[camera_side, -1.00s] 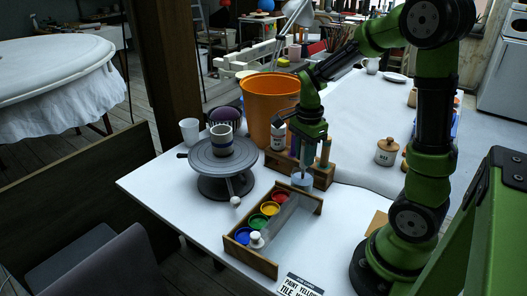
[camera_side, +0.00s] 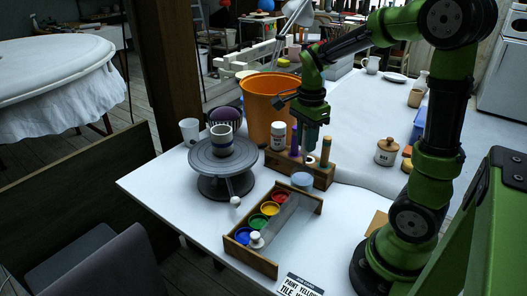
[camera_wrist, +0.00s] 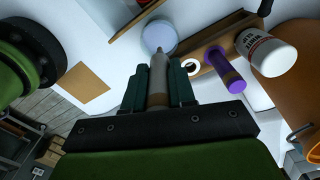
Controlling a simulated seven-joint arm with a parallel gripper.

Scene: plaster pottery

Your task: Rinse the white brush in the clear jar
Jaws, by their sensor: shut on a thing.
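My gripper (camera_side: 312,145) hangs above the wooden rack and the jar, pointing down. In the wrist view its fingers (camera_wrist: 160,88) are shut on a slim brush (camera_wrist: 159,72) with a grey-beige handle, which I take to be the white brush. Its dark tip points toward the jar. The clear jar (camera_side: 302,181) stands on the table in front of the rack and looks pale blue. In the wrist view the round top of the jar (camera_wrist: 159,35) lies just beyond the brush tip. The brush appears above the jar and clear of it.
The wooden rack (camera_side: 318,178) holds a purple-handled tool (camera_wrist: 222,68) and others. A white bottle (camera_side: 278,136) and an orange bin (camera_side: 268,105) stand behind. A tray of paint pots (camera_side: 270,208) lies in front. A banding wheel (camera_side: 212,160) with a striped cup stands left.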

